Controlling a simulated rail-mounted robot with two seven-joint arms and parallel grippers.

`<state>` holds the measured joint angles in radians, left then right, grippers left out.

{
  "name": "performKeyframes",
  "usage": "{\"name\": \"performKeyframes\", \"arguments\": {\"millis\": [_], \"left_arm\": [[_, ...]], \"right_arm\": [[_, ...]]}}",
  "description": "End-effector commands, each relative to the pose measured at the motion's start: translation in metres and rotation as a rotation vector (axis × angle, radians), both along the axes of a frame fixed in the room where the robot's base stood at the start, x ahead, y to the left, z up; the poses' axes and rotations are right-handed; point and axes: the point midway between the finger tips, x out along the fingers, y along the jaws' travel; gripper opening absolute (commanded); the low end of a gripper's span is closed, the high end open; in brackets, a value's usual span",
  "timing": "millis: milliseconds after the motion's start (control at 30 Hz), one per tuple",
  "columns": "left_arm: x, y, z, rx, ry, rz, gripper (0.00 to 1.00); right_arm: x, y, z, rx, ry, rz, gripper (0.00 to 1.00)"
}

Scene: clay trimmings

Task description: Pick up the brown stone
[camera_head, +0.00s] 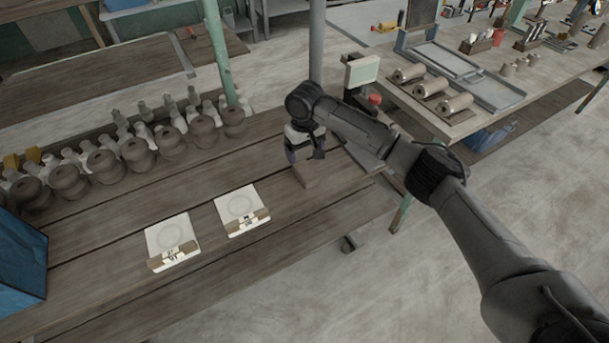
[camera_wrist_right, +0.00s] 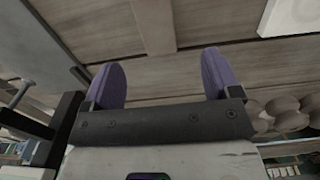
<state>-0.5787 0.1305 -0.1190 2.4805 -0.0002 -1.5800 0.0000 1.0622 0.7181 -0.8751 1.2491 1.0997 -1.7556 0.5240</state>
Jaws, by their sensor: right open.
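A brown, block-shaped stone (camera_head: 307,179) lies on the wooden table just below my right gripper in the head view. In the right wrist view, a brown block (camera_wrist_right: 155,27), seemingly this stone, shows between the two purple fingers, with clear space on either side. My right gripper (camera_head: 304,157) is open and pointed down over the stone; it also shows in the right wrist view (camera_wrist_right: 160,80). Its fingers partly hide the stone in the head view, and I cannot tell how far above it they are. My left gripper is in neither view.
Two white tiles, left (camera_head: 169,236) and right (camera_head: 238,205), with small brown pieces on them, lie left of the gripper. Several brown pots (camera_head: 137,154) line the table's back.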

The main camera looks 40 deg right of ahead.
Motion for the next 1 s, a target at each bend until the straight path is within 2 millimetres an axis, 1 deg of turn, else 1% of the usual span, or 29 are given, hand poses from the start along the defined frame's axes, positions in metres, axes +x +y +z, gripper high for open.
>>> {"name": "performKeyframes", "arguments": {"millis": [33, 200, 300, 533, 633, 833, 1000], "left_arm": [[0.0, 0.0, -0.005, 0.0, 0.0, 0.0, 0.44], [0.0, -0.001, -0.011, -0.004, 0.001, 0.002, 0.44], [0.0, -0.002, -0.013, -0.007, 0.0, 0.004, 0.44], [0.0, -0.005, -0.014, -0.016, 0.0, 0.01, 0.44], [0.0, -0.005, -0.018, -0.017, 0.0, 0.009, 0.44], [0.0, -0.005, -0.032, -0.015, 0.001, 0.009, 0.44], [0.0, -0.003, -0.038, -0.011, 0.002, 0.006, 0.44]], "right_arm": [[0.0, 0.0, -0.012, 0.0, 0.001, 0.0, 0.83], [0.0, 0.0, -0.035, 0.0, 0.0, 0.001, 0.83], [0.0, 0.0, -0.043, 0.001, -0.002, 0.001, 0.83], [0.0, 0.0, -0.05, 0.0, -0.002, 0.002, 0.83], [0.001, -0.002, -0.057, 0.0, -0.001, 0.002, 0.83], [0.003, -0.006, -0.082, -0.001, -0.001, 0.002, 0.83], [0.003, -0.006, -0.099, -0.001, -0.002, 0.003, 0.83]]}}
